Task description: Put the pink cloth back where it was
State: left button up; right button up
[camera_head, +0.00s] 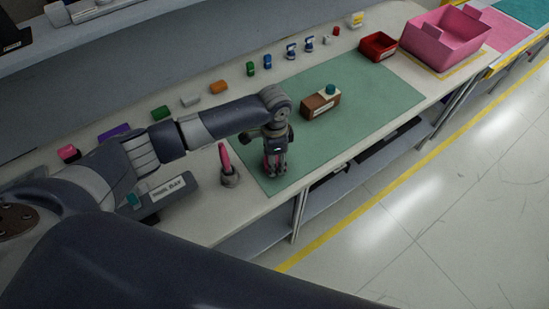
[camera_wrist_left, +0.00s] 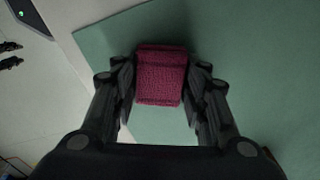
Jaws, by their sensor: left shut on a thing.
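The pink cloth (camera_wrist_left: 162,75) is a small folded, knitted-looking block between the fingers of my left gripper (camera_wrist_left: 162,90) in the left wrist view. My left gripper (camera_head: 275,168) is shut on it and points down over the near left part of the green mat (camera_head: 385,92) in the head view. Only a little pink shows between the fingers there, so the cloth is mostly hidden. I cannot tell whether the cloth touches the mat. My right gripper is not in view.
A brown block with a teal knob (camera_head: 320,102) stands on the mat. A pink-handled tool in a grey holder (camera_head: 230,178) is close left of my gripper. Several small coloured parts line the back. A red tray (camera_head: 378,47) and pink bin (camera_head: 446,39) stand right.

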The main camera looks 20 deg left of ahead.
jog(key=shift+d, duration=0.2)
pick_arm(q)
jog(key=o, duration=1)
jog(key=shift+f, duration=0.15)
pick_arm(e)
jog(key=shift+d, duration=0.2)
pick_arm(q)
notch_tip(320, 180, up, 12)
jog(key=b, duration=0.2)
jog(key=shift+r, duration=0.2)
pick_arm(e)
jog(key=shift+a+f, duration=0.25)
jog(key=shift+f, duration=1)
